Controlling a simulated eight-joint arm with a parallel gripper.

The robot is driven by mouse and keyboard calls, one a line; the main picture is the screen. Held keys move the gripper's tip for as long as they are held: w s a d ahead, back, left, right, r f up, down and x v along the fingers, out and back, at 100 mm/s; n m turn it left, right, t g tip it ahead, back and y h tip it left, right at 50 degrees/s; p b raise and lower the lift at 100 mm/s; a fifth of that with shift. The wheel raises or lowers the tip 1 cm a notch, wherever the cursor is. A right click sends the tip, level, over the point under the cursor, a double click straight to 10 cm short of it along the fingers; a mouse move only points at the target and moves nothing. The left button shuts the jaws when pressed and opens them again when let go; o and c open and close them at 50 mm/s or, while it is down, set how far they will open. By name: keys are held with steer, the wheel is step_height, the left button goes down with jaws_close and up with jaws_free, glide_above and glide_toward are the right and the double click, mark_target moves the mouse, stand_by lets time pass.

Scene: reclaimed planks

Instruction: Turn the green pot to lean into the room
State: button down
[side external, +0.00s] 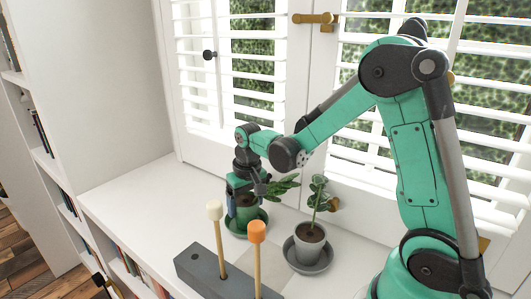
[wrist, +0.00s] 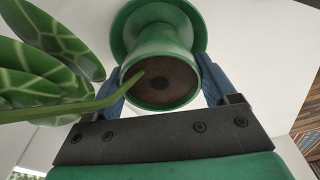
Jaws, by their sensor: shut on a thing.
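The green pot (side external: 247,215) stands at its green saucer (side external: 262,226) on the white sill, in front of the shutters. My gripper (side external: 242,198) is over the pot from above, with its blue fingers on either side of it. In the wrist view my gripper (wrist: 162,80) is shut on the green pot (wrist: 165,45). Dark soil (wrist: 158,82) fills the pot. The plant's stem (wrist: 85,110) leans out to the left in that view, with patterned leaves (wrist: 45,75). In the side view the leaves (side external: 282,186) point right. I cannot tell whether the pot's base touches the saucer.
A grey block (side external: 195,265) in front holds sticks with a cream knob (side external: 214,210) and an orange knob (side external: 256,231). The sill to the left is clear.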

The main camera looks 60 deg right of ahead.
mark_target(247, 203)
jaws_free()
steer(key=r, duration=0.5)
steer(key=shift+s+a+r, duration=0.15)
steer(key=shift+s, duration=0.15)
steer(key=shift+s+a+r, duration=0.1)
steer(key=shift+r, duration=0.2)
steer(key=s+a+r+n+t, duration=0.3)
steer(key=s+a+n+t, duration=0.1)
steer(key=s+a+t, duration=0.1)
steer(key=shift+s+a+r+t, duration=0.2)
steer(key=shift+s+a+t, duration=0.2)
steer(key=shift+s+a, duration=0.65)
